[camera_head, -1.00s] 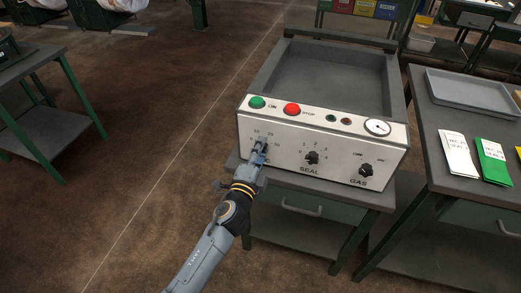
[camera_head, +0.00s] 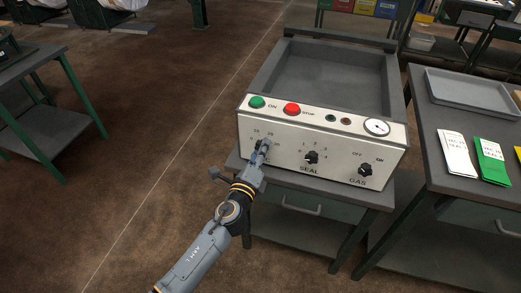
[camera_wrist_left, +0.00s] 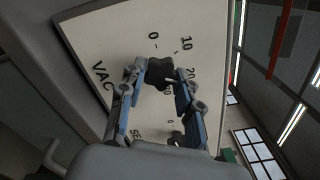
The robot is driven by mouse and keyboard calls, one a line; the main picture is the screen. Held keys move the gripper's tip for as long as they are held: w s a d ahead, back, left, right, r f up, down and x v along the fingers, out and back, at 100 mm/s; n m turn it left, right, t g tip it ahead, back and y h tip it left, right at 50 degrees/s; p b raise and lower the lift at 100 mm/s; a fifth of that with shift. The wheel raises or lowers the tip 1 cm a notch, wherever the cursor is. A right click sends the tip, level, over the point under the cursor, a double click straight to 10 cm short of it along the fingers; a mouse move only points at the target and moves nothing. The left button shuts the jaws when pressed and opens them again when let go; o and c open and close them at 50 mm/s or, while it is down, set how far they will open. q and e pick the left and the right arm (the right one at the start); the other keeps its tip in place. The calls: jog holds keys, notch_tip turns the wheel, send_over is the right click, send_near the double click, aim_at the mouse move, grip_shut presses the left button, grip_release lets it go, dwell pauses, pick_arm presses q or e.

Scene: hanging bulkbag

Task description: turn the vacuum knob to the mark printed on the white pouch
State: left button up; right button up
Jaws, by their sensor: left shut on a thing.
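The vacuum knob (camera_wrist_left: 157,74) is dark and lobed, on the white front panel beside the letters VAC. Numbers including 0, 10 and 20 are printed around it in the left wrist view. My left gripper (camera_wrist_left: 162,76) is shut on this knob, one finger on each side; it also shows in the head view (camera_head: 262,147), where it hides most of the knob. The knob's exact pointer setting is hard to make out. The white pouch (camera_head: 456,154) lies on the right table; its print is too small to read surely. My right gripper is not in view.
The machine's panel (camera_head: 285,150) also carries a seal knob (camera_head: 311,157), a gas knob (camera_head: 365,170), a green button (camera_head: 257,102), a red button (camera_head: 292,109) and a gauge (camera_head: 376,127). A green pouch (camera_head: 492,160) lies beside the white one. Floor left of the machine is clear.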

pick_arm(q)
jog(key=shift+f, duration=0.1)
dwell(0.3)
jog(key=o, duration=1.2)
jog(key=shift+c, duration=0.2)
jog(key=v, duration=1.2)
